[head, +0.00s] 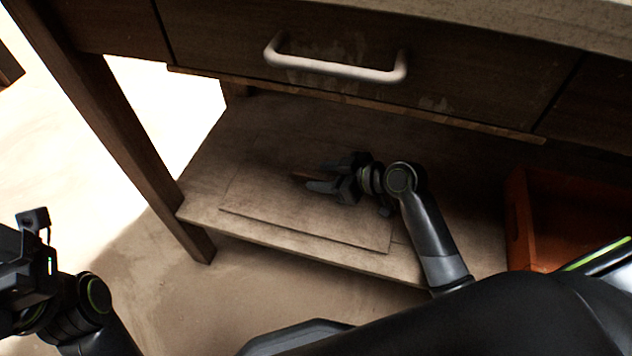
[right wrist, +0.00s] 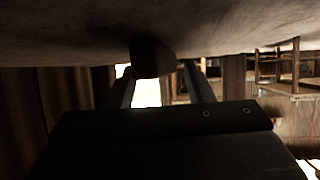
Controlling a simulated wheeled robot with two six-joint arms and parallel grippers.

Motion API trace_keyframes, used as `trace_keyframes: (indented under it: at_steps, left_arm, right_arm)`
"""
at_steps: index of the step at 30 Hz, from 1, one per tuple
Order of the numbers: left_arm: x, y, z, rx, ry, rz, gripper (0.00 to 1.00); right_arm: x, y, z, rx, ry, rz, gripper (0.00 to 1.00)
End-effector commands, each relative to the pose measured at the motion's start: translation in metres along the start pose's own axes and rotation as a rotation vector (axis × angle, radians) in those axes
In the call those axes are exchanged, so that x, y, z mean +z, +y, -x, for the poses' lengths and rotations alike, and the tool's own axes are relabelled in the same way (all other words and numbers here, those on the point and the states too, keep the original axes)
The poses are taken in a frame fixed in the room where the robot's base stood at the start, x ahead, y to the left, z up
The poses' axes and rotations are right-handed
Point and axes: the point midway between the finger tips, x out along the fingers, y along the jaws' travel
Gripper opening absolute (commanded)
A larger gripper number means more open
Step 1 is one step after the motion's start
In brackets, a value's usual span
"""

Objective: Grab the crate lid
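The crate lid (head: 260,210) is a thin flat brown wooden panel lying on the low shelf under the drawers. A small brown block, seemingly its handle (head: 299,177), shows at my right fingertips. My right gripper (head: 318,180) is low over the lid, fingers pointing left. In the right wrist view, the dark handle block (right wrist: 151,60) sits at the tips of my right gripper (right wrist: 160,72), with light visible between the fingers, so it looks open. Whether a finger touches the block is unclear. My left gripper (head: 28,245) is at the left edge, away from the shelf, partly cut off.
The low shelf (head: 205,195) carries the lid. An orange-brown open crate (head: 518,215) stands at the right. Above hangs a drawer front (head: 215,45) with a pale handle (head: 335,70). A table leg (head: 135,150) stands left. The floor (head: 175,285) in front is clear.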

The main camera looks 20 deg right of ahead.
Motion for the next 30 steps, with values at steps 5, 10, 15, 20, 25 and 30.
trace_keyframes:
  at_steps: [5,10,15,20,25,30]
  left_arm:
    - [-0.0003,0.0,0.0,0.0,0.001,0.0,1.0]
    - [-0.0004,0.0,-0.0001,0.0,0.002,0.0,1.0]
    - [-0.0005,0.0,0.0,0.001,0.002,0.0,1.0]
    - [-0.0006,0.0,0.0,0.001,0.002,0.0,1.0]
    - [-0.0006,0.0001,-0.0001,0.001,0.002,0.0,1.0]
    - [-0.0007,0.0003,-0.0014,0.003,0.004,0.0,1.0]
  right_arm:
    - [0.0,0.0,0.0001,0.0,0.0,0.0,0.23]
    - [0.0001,0.0,0.0001,0.0,0.0,0.0,0.01]
    - [0.0003,0.0,0.0001,0.0,0.0,-0.001,0.0]
    - [0.0005,0.0001,0.0001,0.001,0.0,-0.001,0.0]
    - [-0.0012,0.0002,0.0003,0.001,0.003,0.001,0.0]
    - [-0.0027,0.0003,0.0011,0.001,0.003,0.002,0.0]
